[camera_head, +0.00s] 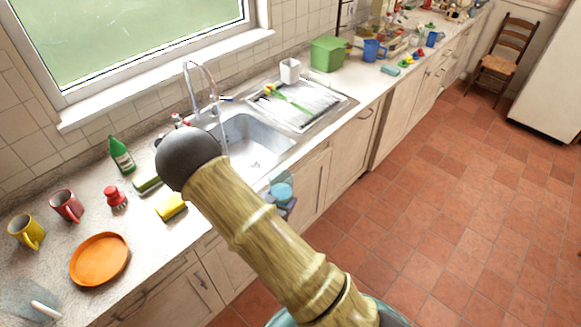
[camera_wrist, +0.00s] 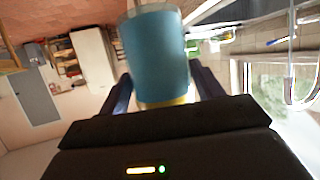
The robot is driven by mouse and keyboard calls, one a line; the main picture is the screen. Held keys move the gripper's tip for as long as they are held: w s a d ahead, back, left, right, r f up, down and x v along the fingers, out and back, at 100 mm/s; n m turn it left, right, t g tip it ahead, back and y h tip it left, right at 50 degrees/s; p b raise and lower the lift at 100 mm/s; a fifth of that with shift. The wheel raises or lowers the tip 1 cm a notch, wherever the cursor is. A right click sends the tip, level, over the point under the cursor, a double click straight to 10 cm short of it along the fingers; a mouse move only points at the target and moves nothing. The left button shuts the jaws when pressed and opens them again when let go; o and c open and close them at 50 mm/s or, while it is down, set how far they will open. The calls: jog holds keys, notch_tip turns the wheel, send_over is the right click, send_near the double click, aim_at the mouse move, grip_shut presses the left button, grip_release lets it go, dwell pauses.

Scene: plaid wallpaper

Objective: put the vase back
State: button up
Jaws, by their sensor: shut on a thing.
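The vase, a light blue cylinder with a clear rim, shows large in the wrist view (camera_wrist: 158,50), between my two dark fingers. My gripper (camera_wrist: 165,90) is shut on it. In the head view the vase (camera_head: 281,191) is small and partly hidden behind my arm. There my gripper (camera_head: 287,207) is dark and mostly covered by the arm, in front of the lower cabinets by the sink. The vase's lower end is hidden in the wrist view.
The counter holds an orange plate (camera_head: 100,259), a yellow mug (camera_head: 27,231), a red mug (camera_head: 67,206), a green bottle (camera_head: 122,155) and a yellow sponge (camera_head: 171,207). The sink (camera_head: 250,150) and drainer (camera_head: 297,104) lie behind my arm. The tiled floor (camera_head: 450,200) at right is clear.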

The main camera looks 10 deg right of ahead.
jog(key=d, duration=0.1)
jog(key=d+n+y, duration=0.1)
jog(key=w+t, duration=0.1)
jog(key=shift+w+d+f+n+y, duration=0.1)
jog(key=shift+d+f+n+y, duration=0.2)
jog(key=shift+d+f+n, duration=0.1)
jog(key=shift+w+d+f+n+t+y, duration=0.2)
jog(key=shift+d+f+n+t+y, duration=0.05)
jog(key=shift+d+n+y, duration=0.25)
jog(key=shift+w+d+f+n+t+y, duration=0.15)
jog(key=shift+d+f+n+t+y, duration=0.1)
jog(key=shift+d+n+y, duration=0.2)
jog(key=shift+s+d+f+n+t+y, duration=0.1)
jog(key=shift+s+f+n+t+y, duration=0.15)
jog(key=shift+n+y, duration=0.45)
jog(key=shift+s+d+f+n+y, duration=0.1)
jog(key=shift+s+f+n+y, duration=0.2)
jog(key=shift+n+y, duration=0.4)
jog(key=shift+s+d+f+n+t+y, duration=0.15)
jog(key=shift+f+n+y, duration=0.25)
jog(key=shift+y, duration=0.45)
jog(key=shift+w+a, duration=0.1)
